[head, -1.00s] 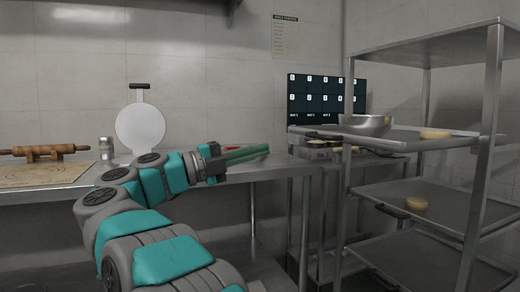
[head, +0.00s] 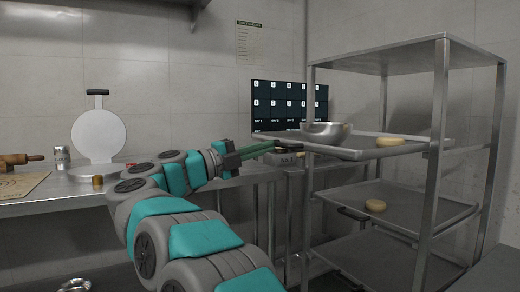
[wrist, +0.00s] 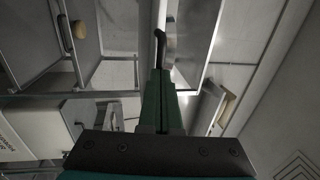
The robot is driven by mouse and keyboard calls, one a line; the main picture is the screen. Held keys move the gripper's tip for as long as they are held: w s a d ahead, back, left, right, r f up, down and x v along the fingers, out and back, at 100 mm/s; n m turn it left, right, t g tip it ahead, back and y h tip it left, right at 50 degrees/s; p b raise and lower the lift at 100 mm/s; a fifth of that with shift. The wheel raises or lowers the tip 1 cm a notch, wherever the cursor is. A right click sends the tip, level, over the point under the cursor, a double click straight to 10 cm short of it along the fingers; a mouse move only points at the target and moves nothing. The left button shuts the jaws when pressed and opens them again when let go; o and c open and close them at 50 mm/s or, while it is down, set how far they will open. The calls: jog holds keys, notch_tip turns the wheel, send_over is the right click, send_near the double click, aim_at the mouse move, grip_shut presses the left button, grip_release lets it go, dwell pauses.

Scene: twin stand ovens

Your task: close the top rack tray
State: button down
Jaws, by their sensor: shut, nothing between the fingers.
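The top rack tray (head: 350,152) is a grey metal sheet on the upper level of the steel rack. Its left end sticks out past the rack's left posts. A metal bowl (head: 326,132) and a pale round bun (head: 376,141) sit on it. My gripper (head: 270,147) is shut and empty, its green fingers pointing right at the tray's protruding end. In the wrist view, my gripper (wrist: 160,75) has its fingertips close to a black handle (wrist: 160,44) beside a grey sheet edge; I cannot tell whether they touch.
A dark menu screen (head: 290,103) stands behind the rack's left side.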

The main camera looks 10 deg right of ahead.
jog(key=f+x, duration=0.1)
jog(key=x, duration=0.8)
jog(key=f+x, duration=0.2)
jog(key=x, duration=0.6)
jog(key=d+f+p+x, duration=0.1)
jog(key=f+x, duration=0.1)
jog(key=x, duration=0.7)
jog(key=shift+d+r, duration=0.1)
jog(key=shift+d, duration=0.25)
jog(key=shift+a, duration=0.1)
